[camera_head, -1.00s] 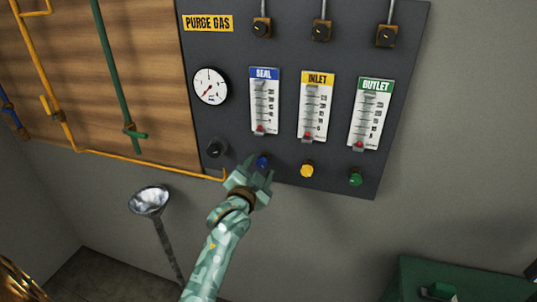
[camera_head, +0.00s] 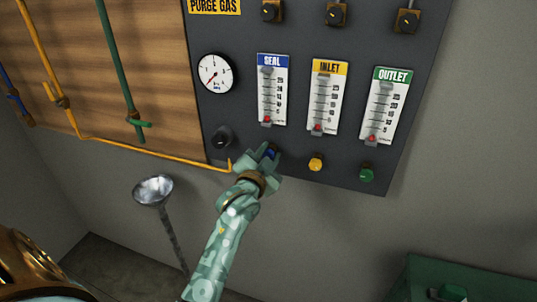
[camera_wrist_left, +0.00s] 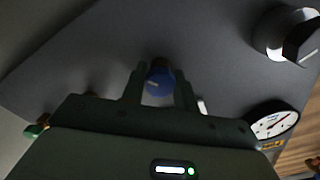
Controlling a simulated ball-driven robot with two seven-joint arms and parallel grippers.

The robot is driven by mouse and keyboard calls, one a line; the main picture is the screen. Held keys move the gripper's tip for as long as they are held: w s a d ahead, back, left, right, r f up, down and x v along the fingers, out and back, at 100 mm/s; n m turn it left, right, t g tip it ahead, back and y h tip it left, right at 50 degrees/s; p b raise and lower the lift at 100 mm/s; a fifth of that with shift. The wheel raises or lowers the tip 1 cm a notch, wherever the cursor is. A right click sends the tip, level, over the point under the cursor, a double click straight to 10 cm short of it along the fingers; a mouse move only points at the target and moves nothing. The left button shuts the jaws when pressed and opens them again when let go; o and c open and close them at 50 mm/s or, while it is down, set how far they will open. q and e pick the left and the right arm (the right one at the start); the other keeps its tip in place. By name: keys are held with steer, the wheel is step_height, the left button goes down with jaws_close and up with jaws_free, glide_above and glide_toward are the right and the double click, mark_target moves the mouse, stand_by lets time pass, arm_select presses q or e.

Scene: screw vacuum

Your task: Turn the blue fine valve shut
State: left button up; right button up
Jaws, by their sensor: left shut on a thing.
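The blue fine valve (camera_wrist_left: 160,82) is a small round knob with a pale mark on its face, on the dark panel (camera_head: 345,180). In the head view the blue valve (camera_head: 270,154) sits below the blue-labelled SEAL flow gauge (camera_head: 271,90). My left gripper (camera_head: 266,156) reaches up to it from below. In the left wrist view the two fingers of my left gripper (camera_wrist_left: 160,88) stand on either side of the knob, shut on it. The SEAL gauge's red float is near the bottom of its scale. My right gripper is not in view.
A yellow knob (camera_head: 316,164) and a green knob (camera_head: 366,175) stand to the right on the panel. A black knob (camera_head: 222,138) is close on the left, below a round dial (camera_head: 215,72). A yellow pipe (camera_head: 160,153) ends near my wrist. A metal funnel (camera_head: 153,190) stands lower left.

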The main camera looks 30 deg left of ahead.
arm_select(q)
steer(key=shift+r+m+p, duration=0.1)
steer(key=shift+m+p, duration=0.7)
steer(key=shift+m, duration=0.2)
steer(key=m+p, duration=0.1)
steer(key=m, duration=0.1)
steer(key=shift+m+p, duration=0.3)
steer(key=m+p, duration=0.1)
steer(key=m, duration=0.1)
steer(key=shift+m, duration=0.3)
steer(key=m+p, duration=0.1)
steer(key=m, duration=0.2)
steer(key=shift+m, duration=0.3)
steer(key=m, duration=0.3)
steer(key=shift+m+p, duration=0.35)
steer(key=shift+m, duration=0.05)
steer(key=m, duration=0.3)
steer(key=shift+m+p, duration=0.3)
steer(key=shift+p, duration=0.1)
steer(key=m+p, duration=0.1)
steer(key=m, duration=0.3)
steer(key=shift+f+m+p, duration=0.2)
steer(key=shift+m+p, duration=0.4)
steer(key=shift+m, duration=0.7)
